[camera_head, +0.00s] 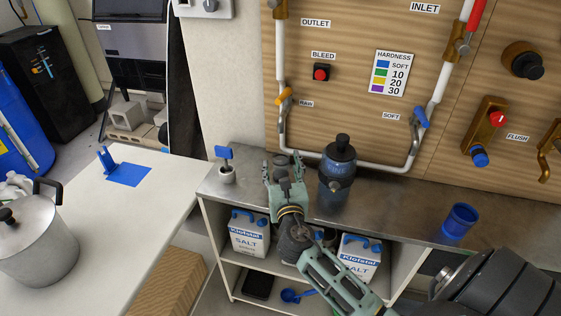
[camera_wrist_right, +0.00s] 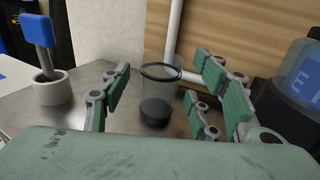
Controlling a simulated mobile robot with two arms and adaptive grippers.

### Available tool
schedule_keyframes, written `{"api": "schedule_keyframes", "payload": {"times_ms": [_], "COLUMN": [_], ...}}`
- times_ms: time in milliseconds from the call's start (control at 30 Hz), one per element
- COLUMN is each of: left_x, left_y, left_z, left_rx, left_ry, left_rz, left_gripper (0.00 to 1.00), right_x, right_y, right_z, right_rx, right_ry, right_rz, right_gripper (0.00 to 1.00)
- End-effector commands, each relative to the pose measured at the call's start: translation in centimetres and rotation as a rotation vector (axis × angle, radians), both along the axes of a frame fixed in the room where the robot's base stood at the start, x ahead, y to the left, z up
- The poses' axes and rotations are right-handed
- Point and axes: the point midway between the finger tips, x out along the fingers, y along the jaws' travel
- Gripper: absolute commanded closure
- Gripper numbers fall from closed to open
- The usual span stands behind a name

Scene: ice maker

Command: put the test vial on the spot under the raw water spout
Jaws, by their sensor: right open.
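The test vial (camera_wrist_right: 159,92) is a clear cup with a dark rim ring and a dark base. It stands upright on the metal counter in the right wrist view. My right gripper (camera_head: 284,168) is open, with its green fingers on either side of the vial and gaps visible. In the head view the gripper mostly hides the vial. The raw water spout (camera_head: 282,136) is a curved metal pipe below the orange-handled valve, above the fingertips. The exact spot under it is hidden by my gripper. My left gripper is not in view.
A dark blue bottle (camera_head: 337,172) stands close right of the gripper. A white pot with a blue paddle (camera_head: 226,172) stands to the left. A blue cup (camera_head: 459,221) stands farther right on the counter (camera_head: 400,206). Salt containers (camera_head: 248,234) sit on the shelf below.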

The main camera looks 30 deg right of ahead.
Motion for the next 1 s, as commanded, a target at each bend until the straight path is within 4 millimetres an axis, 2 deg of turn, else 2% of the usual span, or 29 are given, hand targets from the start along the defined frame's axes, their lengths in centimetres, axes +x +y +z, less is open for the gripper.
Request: {"api": "schedule_keyframes", "payload": {"times_ms": [200, 400, 600, 1000], "left_x": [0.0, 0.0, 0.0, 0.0], "left_y": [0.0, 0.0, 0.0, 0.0], "left_z": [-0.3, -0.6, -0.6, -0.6], "left_rx": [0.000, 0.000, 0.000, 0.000], "left_ry": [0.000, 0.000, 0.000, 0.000], "left_rz": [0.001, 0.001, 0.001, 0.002], "left_gripper": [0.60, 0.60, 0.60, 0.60], "right_x": [-4.4, -7.2, -8.1, -8.1], "right_y": [2.3, 3.7, 4.1, 4.1], "right_z": [-0.2, -0.1, 0.0, 0.1], "right_rx": [0.002, 0.002, 0.000, 0.000], "right_ry": [0.001, 0.001, -0.001, -0.001], "right_rz": [0.002, 0.001, 0.000, 0.000], "right_gripper": [0.44, 0.44, 0.44, 0.44]}}
